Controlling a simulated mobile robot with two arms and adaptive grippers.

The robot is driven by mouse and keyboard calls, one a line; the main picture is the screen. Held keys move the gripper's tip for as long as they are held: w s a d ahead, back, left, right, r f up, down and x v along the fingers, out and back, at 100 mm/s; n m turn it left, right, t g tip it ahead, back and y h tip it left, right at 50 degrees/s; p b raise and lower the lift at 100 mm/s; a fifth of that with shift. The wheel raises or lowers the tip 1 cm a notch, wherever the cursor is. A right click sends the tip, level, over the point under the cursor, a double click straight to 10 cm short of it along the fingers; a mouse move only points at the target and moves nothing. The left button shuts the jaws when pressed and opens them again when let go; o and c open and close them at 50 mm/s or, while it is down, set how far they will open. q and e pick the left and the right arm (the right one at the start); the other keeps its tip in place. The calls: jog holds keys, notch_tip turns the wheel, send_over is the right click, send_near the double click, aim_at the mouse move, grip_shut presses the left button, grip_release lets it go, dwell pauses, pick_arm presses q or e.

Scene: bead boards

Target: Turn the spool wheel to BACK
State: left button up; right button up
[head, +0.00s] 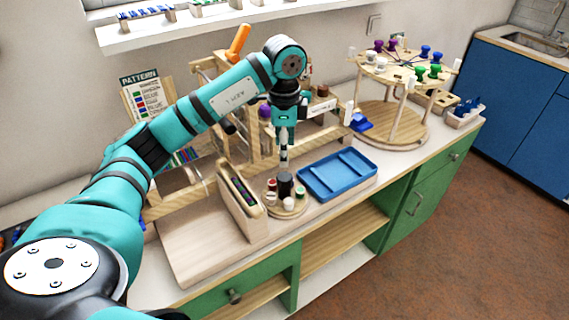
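A small round wooden wheel (296,210) with several spools stands near the counter's front edge; it looks like the spool wheel. A dark upright piece (285,185) rises at its middle, with red, white and dark pieces around it. My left gripper (284,158) points straight down just above this dark piece. Its fingers look narrow from here, and I cannot tell whether they are open or touch the piece. No BACK mark is readable. My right gripper is out of view.
A blue tray (309,186) lies right of the wheel, and a wooden box (236,203) stands close on its left. Wooden frames stand behind. A round wooden stand (372,68) with purple, blue and green spools is at the back right.

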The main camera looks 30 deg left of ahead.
pick_arm(q)
jog(key=shift+r, duration=1.2)
